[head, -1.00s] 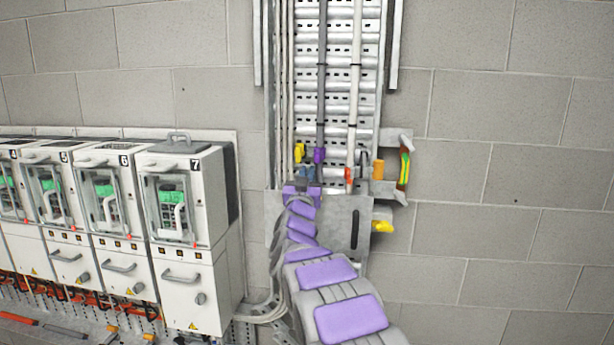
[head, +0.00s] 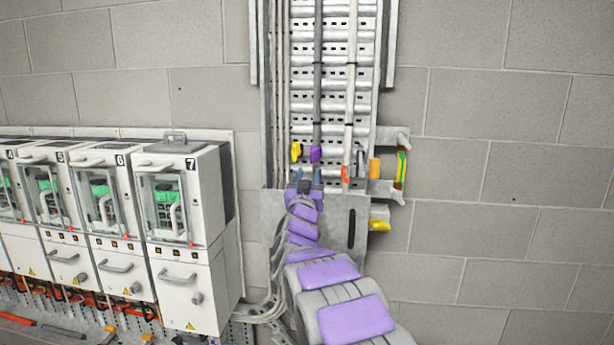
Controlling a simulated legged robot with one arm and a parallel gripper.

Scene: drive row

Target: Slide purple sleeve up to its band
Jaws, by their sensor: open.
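The purple sleeve (head: 316,154) sits low on the dark grey cable (head: 318,85), which runs up a metal cable ladder. A thin dark band (head: 317,123) crosses that cable a little above the sleeve, with bare cable between them. My gripper (head: 307,176) is just below the sleeve, its two blue-grey fingertips apart and pointing up. The fingers look empty, one to the left of the cable line and one to the right. Whether they touch the sleeve or cable cannot be told. My grey and purple arm hides what lies below.
A yellow piece (head: 296,152) is close left of the sleeve. An orange-red piece (head: 345,174) is on the pale cable (head: 350,80) at right. A metal plate (head: 345,220) and a bracket with an orange cylinder (head: 375,168) stand right. Numbered cabinets (head: 185,235) fill the left.

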